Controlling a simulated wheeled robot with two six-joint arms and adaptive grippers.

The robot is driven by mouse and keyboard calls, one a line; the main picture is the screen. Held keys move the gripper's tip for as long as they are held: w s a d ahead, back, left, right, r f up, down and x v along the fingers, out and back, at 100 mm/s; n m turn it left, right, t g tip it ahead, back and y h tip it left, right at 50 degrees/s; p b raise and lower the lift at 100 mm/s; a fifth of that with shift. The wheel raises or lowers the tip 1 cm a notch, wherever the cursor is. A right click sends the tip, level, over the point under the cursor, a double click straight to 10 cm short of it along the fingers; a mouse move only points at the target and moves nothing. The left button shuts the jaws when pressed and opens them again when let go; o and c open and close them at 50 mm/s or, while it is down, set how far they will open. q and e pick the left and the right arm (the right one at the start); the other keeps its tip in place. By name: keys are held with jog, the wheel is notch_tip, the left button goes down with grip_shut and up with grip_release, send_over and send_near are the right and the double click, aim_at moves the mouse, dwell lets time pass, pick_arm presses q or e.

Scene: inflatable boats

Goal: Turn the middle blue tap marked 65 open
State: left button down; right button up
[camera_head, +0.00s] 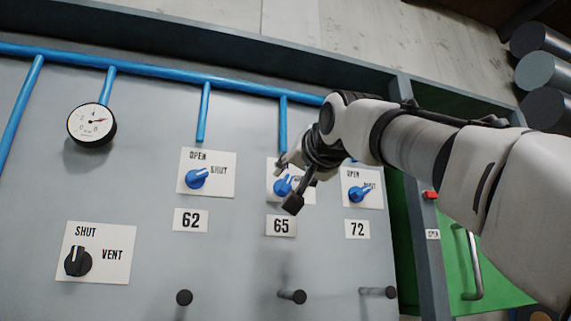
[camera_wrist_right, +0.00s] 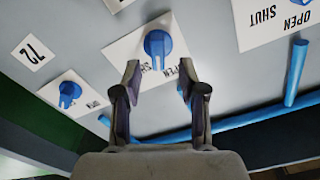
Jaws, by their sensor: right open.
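The middle blue tap (camera_head: 282,186) sits on a white plate above the label 65 (camera_head: 281,226), partly hidden by my right gripper in the head view. In the right wrist view this tap (camera_wrist_right: 157,45) shows just beyond the fingertips, roughly centred between them. Its ridge stands nearly upright in that picture. The plate's OPEN and SHUT lettering is partly covered by the fingers. My right gripper (camera_head: 289,182) is open and empty in front of the tap, its two fingers (camera_wrist_right: 160,80) spread to either side. I cannot tell whether they touch anything. My left gripper is out of view.
Similar blue taps sit on either side, 62 (camera_head: 196,179) and 72 (camera_head: 357,193). A black SHUT/VENT knob (camera_head: 78,261) and a gauge (camera_head: 91,122) are at the left. Several dark pegs (camera_head: 294,297) stick out below. Blue pipes (camera_head: 203,112) run above. A green door (camera_head: 470,255) is at the right.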

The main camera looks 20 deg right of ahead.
aim_at(286, 185)
jog(key=w, duration=0.3)
jog(key=shift+w+a+f+p, duration=0.15)
jog(key=shift+w+f+p, duration=0.1)
jog(key=shift+f+p, duration=0.1)
jog(key=shift+w+f, duration=0.1)
jog(key=shift+w, duration=0.1)
jog(key=shift+s, duration=0.55)
jog(key=shift+c, duration=0.6)
jog(key=shift+s+r, duration=0.2)
jog(key=shift+s, duration=0.05)
grip_shut()
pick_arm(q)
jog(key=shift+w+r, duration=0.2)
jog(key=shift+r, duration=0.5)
